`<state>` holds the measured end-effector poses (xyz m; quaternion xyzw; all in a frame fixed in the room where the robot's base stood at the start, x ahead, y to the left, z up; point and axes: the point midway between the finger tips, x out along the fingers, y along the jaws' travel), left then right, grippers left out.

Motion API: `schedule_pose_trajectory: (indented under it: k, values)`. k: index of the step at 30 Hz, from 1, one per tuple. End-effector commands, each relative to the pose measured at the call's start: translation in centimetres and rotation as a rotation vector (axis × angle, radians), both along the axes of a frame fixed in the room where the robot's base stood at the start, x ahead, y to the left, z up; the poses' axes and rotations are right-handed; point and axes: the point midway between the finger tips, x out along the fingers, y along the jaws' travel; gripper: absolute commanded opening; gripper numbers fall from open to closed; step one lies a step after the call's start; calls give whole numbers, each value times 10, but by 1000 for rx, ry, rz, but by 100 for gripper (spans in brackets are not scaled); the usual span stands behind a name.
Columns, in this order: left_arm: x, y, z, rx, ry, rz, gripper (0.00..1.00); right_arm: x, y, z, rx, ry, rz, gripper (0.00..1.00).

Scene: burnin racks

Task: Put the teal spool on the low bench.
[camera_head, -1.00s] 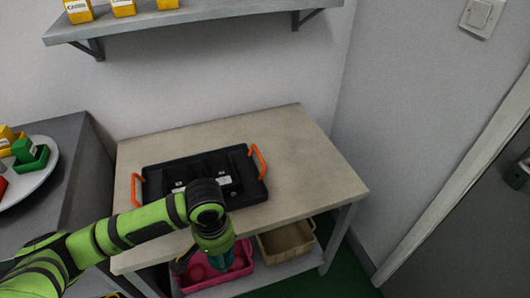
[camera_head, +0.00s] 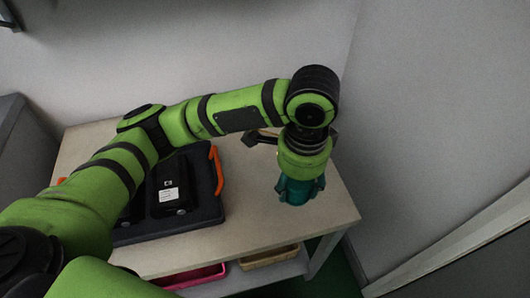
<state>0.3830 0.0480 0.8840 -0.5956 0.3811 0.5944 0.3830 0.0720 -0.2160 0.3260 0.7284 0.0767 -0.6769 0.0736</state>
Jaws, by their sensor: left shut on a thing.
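The teal spool (camera_head: 296,193) is at the lower end of my left arm, over the right part of the beige-topped low bench (camera_head: 250,222). My left gripper (camera_head: 300,182) points down and is shut on the spool. The gripper and wrist hide the spool's upper part. I cannot tell whether the spool's bottom touches the bench top or hangs just above it. My right gripper is not in view.
A black tray (camera_head: 215,212) with orange handles and black items lies on the bench, left of the spool. A pink bin (camera_head: 190,277) and a tan bin (camera_head: 270,257) sit on the shelf below.

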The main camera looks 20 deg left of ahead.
Motion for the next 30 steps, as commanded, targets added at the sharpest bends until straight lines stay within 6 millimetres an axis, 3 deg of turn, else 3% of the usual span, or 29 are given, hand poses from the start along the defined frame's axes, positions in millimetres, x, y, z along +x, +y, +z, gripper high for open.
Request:
schedule_pose_trajectory:
  k: [5, 15, 20, 30]
  values:
    - [35, 17, -24, 4, 2, 13, 19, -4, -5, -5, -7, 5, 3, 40]
    - [94, 41, -61, 0, -1, 7, 19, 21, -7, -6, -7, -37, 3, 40]
    - [100, 45, -68, 0, -1, 5, 19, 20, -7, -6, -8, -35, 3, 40]
    - [100, 45, -106, 1, -3, 5, 19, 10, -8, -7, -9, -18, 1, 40]
